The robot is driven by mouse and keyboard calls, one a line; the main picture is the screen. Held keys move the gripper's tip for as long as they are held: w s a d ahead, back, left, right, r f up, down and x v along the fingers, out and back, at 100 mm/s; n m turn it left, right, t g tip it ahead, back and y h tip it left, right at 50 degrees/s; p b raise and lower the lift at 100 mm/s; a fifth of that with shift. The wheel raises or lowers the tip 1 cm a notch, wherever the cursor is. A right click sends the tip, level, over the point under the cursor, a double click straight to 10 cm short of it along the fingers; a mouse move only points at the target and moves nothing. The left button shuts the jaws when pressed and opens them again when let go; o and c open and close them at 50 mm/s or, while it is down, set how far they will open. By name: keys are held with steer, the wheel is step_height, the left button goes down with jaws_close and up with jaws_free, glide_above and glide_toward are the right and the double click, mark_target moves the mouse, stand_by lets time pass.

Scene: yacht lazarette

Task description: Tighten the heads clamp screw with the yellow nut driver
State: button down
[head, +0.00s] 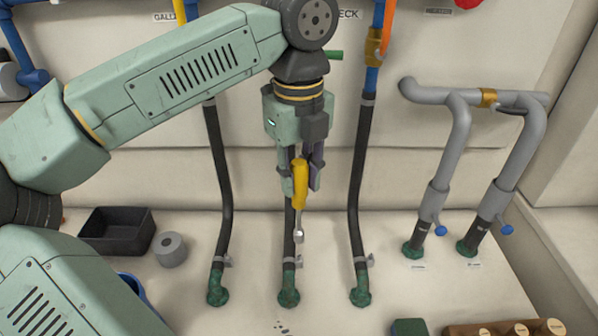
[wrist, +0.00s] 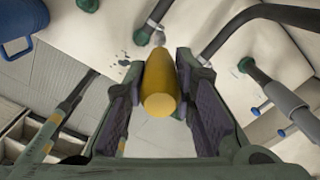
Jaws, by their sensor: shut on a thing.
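My gripper (head: 303,180) is shut on the yellow nut driver (head: 299,190) and holds it upright, handle up, metal socket down. In the wrist view the yellow handle (wrist: 159,90) sits between both fingers. The socket end is just above the clamp (head: 299,262) low on the middle black hose (head: 289,240); I cannot tell whether they touch. Similar clamps sit on the left hose (head: 217,150) and right hose (head: 360,150). No heads label is readable; my arm hides part of the wall above the middle hose.
Grey pipes (head: 460,140) with blue-handled valves stand at right. A black bin (head: 117,231) and a grey roll (head: 171,250) sit at left. A wooden block (head: 490,329) with round pieces is at the front right. Dark spots (head: 283,327) mark the floor before the middle hose.

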mark_target(299, 195)
steer(key=shift+f+b, duration=1.1)
steer(key=shift+f, duration=0.95)
steer(key=shift+b, duration=0.35)
